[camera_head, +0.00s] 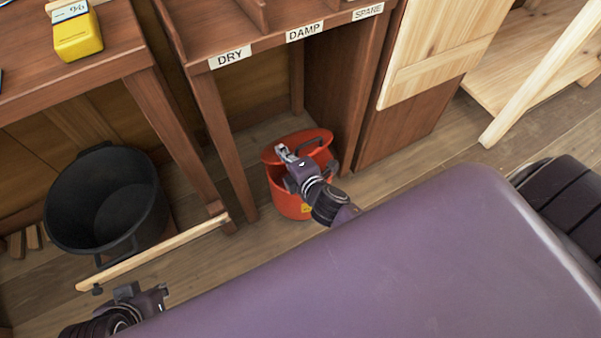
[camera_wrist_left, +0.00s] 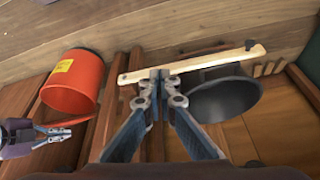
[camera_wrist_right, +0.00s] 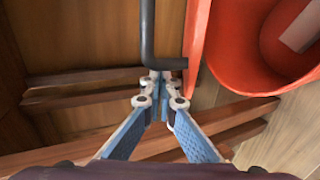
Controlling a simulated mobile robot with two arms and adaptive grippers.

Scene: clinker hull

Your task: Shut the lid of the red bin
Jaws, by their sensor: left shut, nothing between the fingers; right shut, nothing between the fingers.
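The red bin (camera_head: 290,205) stands on the floor under the bench; it also shows in the left wrist view (camera_wrist_left: 72,82). In the right wrist view its mouth (camera_wrist_right: 240,50) is open, with a pale patch inside. Its red lid (camera_wrist_right: 194,45) is seen nearly edge-on beside the mouth, raised open. A dark bent handle (camera_wrist_right: 148,35) is on the lid's far side from the mouth. My right gripper (camera_head: 282,149) is shut and empty, its tips close to the handle's bend; contact cannot be told. My left gripper (camera_head: 97,290) is shut and empty, near a wooden bar.
A black tub (camera_head: 105,200) stands on the floor at left, behind the wooden bar (camera_head: 155,253). The labelled brown bench (camera_head: 230,80) has legs beside the bin. A yellow block (camera_head: 78,38) lies on the left table. Pale wooden boards (camera_head: 440,50) stand at right.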

